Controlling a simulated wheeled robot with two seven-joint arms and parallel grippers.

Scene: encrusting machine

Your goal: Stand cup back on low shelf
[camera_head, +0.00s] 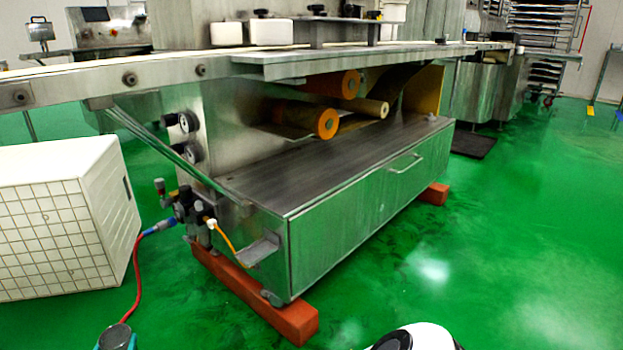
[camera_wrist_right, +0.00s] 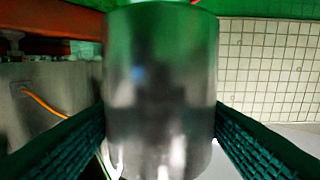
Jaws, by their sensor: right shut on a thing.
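The cup is a smooth, shiny steel cylinder (camera_wrist_right: 160,95) that fills the middle of the right wrist view. My right gripper (camera_wrist_right: 160,135) is shut on it, with a teal ribbed finger on each side. In the head view the gripper (camera_head: 116,341) shows only in part at the bottom left edge, with the grey cup between its teal fingers. The low shelf is most likely the flat steel top (camera_head: 330,165) of the machine's base, under the rollers. It looks bare, and the cup is well apart from it. My left gripper is not in view.
A white tiled crate-like box (camera_head: 55,220) stands at the left. A red hose (camera_head: 138,275) and valve fittings (camera_head: 190,207) hang at the machine's near corner. Orange-ended rollers (camera_head: 327,123) and a conveyor (camera_head: 150,75) overhang the shelf. Red beams (camera_head: 255,295) lie below; green floor is open at right.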

